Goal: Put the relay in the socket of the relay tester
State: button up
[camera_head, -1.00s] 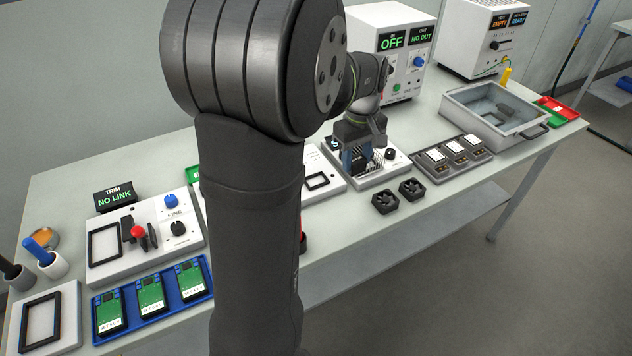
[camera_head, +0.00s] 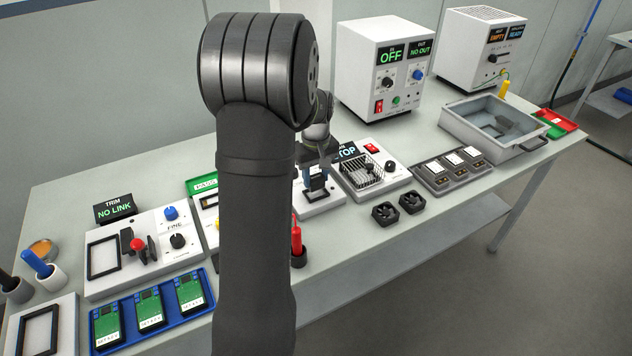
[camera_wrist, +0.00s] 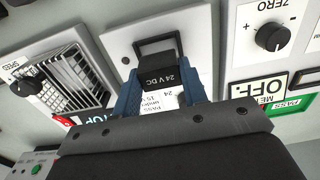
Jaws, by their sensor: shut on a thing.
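My gripper (camera_wrist: 157,80) is shut on a black relay (camera_wrist: 160,72) marked "24 V DC", between its blue fingers in the wrist view. In the head view my gripper (camera_head: 317,184) is over a white panel (camera_head: 332,200) just left of the fan unit. In the wrist view that panel (camera_wrist: 118,40) has a black rectangular frame (camera_wrist: 158,43) behind the relay. A white label with printed text is partly hidden below the relay. I cannot tell whether the relay touches the panel, or whether the frame is the tester's socket.
The fan unit (camera_head: 390,172) with its wire grille stands to the right. Two black fans (camera_head: 398,207) lie in front. A unit with a ZERO knob (camera_wrist: 271,38) adjoins in the wrist view. A red-handled tool (camera_head: 297,240) stands in a dark holder near the front edge.

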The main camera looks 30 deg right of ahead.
aim_at(316, 177)
jog(key=shift+f, duration=1.2)
jog(key=shift+f, duration=0.15)
jog(key=o, duration=1)
jog(key=shift+c, duration=0.2)
notch_tip(316, 177, up, 12)
notch_tip(316, 177, down, 12)
jog(key=shift+r, duration=2)
